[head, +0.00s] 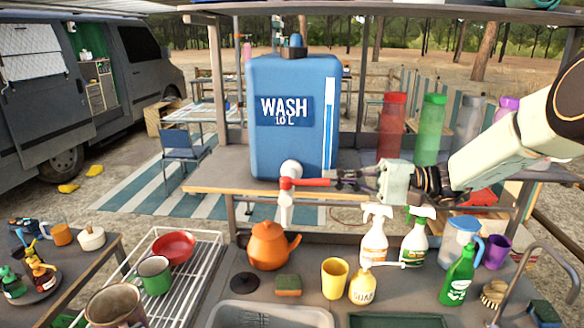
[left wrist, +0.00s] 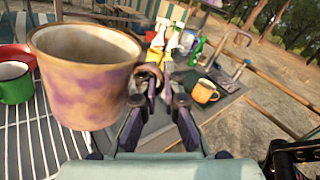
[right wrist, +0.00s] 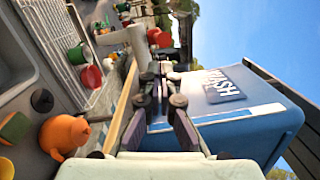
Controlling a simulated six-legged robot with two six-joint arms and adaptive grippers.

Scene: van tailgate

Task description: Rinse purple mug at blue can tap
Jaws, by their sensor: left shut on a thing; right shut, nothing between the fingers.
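The purple mug (left wrist: 85,88), stained brown and patchy, is held by its handle in my left gripper (left wrist: 158,82), shut on it. In the head view the mug (head: 115,305) is at the bottom left, beside the rack; the left gripper is out of that picture. The blue can (head: 293,145), labelled WASH, stands on a wooden shelf. Its white tap (head: 287,205) has a red lever (head: 312,182) pointing right. My right gripper (head: 342,178) is shut and empty at the lever's end; whether they touch is unclear. The right wrist view shows its fingers (right wrist: 157,76) below the lever.
A wire rack (head: 185,285) holds a red bowl and green mug. The counter below the tap has an orange teapot (head: 268,247), yellow cup (head: 335,278), soap and spray bottles and a grey basin (head: 270,314). A smaller purple cup (head: 497,251) stands at right.

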